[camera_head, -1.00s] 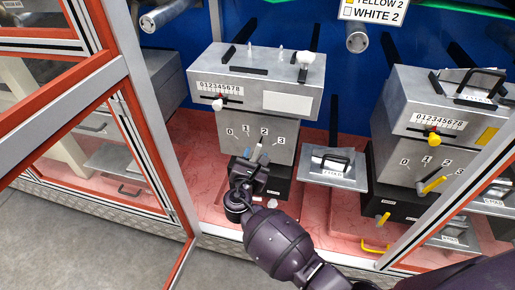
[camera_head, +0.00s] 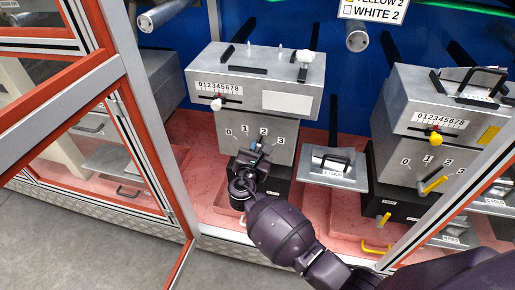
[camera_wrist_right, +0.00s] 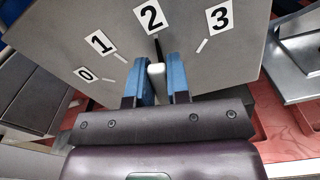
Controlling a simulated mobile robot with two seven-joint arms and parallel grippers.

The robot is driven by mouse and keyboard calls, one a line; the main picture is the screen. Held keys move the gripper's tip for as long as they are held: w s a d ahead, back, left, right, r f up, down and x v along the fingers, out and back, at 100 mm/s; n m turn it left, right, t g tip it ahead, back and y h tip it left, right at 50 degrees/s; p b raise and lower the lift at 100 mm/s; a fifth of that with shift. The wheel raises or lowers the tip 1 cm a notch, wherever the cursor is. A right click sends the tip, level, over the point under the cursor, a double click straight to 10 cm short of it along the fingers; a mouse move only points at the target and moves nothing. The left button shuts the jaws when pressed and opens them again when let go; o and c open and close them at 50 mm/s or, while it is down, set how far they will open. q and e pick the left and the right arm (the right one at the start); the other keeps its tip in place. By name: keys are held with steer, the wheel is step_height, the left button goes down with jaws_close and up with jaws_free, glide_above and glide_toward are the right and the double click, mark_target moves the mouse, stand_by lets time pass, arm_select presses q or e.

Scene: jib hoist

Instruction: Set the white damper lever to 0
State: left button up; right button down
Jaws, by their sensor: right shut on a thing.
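The white damper lever (camera_wrist_right: 157,72) shows in the right wrist view between my blue fingertips, below the 2 mark of the dial. The dial plate (camera_wrist_right: 190,72) carries the numbers 0, 1, 2 and 3 from left to right. In the head view this dial is on the front of the left grey box (camera_head: 282,154). My right gripper (camera_head: 258,147) is in front of the dial there and mostly hides the lever. In the wrist view my right gripper (camera_wrist_right: 164,75) is shut on the lever. My left gripper is not in view.
A second grey box (camera_head: 385,150) with a yellow lever (camera_head: 433,184) stands to the right. A grey plate with a handle (camera_head: 333,167) lies between the boxes. An orange-framed door (camera_head: 130,110) is at the left. A sign (camera_head: 372,10) hangs above.

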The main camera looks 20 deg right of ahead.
mark_target(239, 141)
stand_by(0.3)
steer(key=shift+w+a+r+n+p, duration=0.25)
steer(key=shift+a+r+n+p, duration=0.1)
steer(key=shift+n+p, duration=0.35)
steer(key=shift+w+a+r+n+p, duration=0.1)
steer(key=shift+w+a+n+p, duration=0.2)
steer(key=shift+a+n+p, duration=0.3)
steer(key=shift+w+n, duration=0.15)
steer(key=shift+n, duration=0.45)
steer(key=shift+w+a+n+p, duration=0.3)
steer(key=shift+a+n+p, duration=0.25)
steer(key=shift+n, duration=0.35)
steer(key=shift+w+a+f+n, duration=0.3)
steer(key=shift+a+f+n, duration=0.15)
steer(key=shift+n, duration=0.45)
steer(key=n, duration=0.1)
steer(key=a+f+n, duration=0.1)
steer(key=n, duration=0.1)
steer(key=shift+w+a+f+p, duration=0.1)
steer(key=shift+w+a+p, duration=0.05)
steer(key=shift+w+p, duration=0.25)
steer(key=shift+w+a+f+n, duration=0.2)
steer(key=shift+a+f+n, duration=0.15)
steer(key=shift+n, duration=0.45)
steer(key=shift+f, duration=0.1)
